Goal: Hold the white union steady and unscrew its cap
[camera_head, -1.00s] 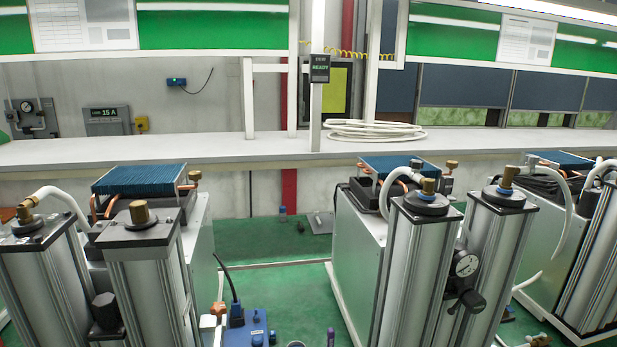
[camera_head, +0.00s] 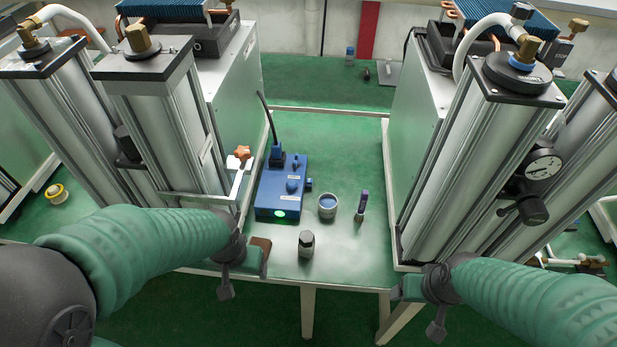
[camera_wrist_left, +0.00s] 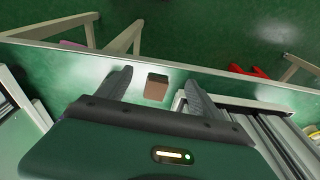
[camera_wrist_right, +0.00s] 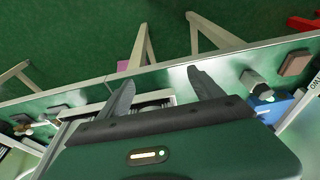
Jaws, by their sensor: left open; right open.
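A small white fitting (camera_head: 236,164) with an orange star-shaped knob (camera_head: 242,152) stands beside the left column; I take these for the union and cap, but cannot be sure. My left gripper (camera_head: 243,272) is open and empty at the table's front-left corner, nearer me than the fitting. In the left wrist view its spread fingers (camera_wrist_left: 158,80) show a brown block (camera_wrist_left: 157,87) between them, apart from both. My right gripper (camera_head: 418,306) is open and empty by the front-right corner; its spread fingers (camera_wrist_right: 160,80) show in the right wrist view.
A blue box (camera_head: 281,187) with a green light, a grey cup (camera_head: 328,206), a purple-topped tube (camera_head: 362,205) and a hexagonal grey-white piece (camera_head: 306,243) stand on the green table (camera_head: 345,255). Tall metal columns with a gauge (camera_head: 543,167) flank it.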

